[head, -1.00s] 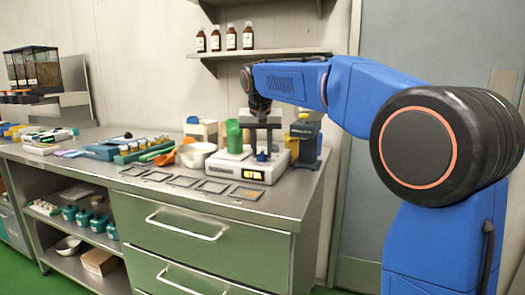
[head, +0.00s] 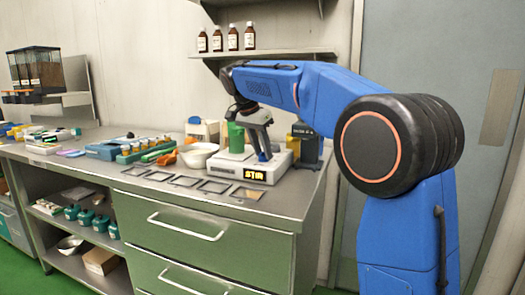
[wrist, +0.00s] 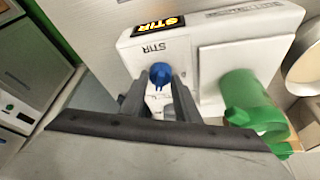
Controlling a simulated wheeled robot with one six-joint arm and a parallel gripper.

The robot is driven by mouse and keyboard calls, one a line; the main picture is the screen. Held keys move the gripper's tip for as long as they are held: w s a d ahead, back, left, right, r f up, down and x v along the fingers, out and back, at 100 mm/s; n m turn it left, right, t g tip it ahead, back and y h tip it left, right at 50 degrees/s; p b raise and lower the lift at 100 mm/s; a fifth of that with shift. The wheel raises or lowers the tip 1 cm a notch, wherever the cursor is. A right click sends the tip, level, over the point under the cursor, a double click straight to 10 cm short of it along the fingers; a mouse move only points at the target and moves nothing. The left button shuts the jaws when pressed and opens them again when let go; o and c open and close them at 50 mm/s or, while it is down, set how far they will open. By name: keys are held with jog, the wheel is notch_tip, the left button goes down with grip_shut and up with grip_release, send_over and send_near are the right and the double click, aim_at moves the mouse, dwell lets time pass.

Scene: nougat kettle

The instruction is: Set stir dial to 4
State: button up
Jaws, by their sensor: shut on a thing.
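The white stirring machine (head: 236,168) stands near the right end of the steel bench. The blue stir dial (wrist: 160,73) sits on the machine's face by that label. My gripper (wrist: 161,86) is shut on the dial, one finger on each side. In the head view my gripper (head: 264,152) reaches down onto the machine from above, and the dial is mostly hidden there. No dial scale or number can be read.
A green cup (wrist: 248,100) stands close beside my gripper on the machine. A white bowl (head: 198,155) is to its left, and a dark bottle-like device (head: 306,145) to its right. Several flat dark squares (head: 184,181) lie along the bench front. A bottle shelf (head: 262,53) hangs above.

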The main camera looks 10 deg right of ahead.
dwell(0.4)
jog(key=o, duration=1)
jog(key=v, duration=1.7)
jog(key=shift+r, duration=0.2)
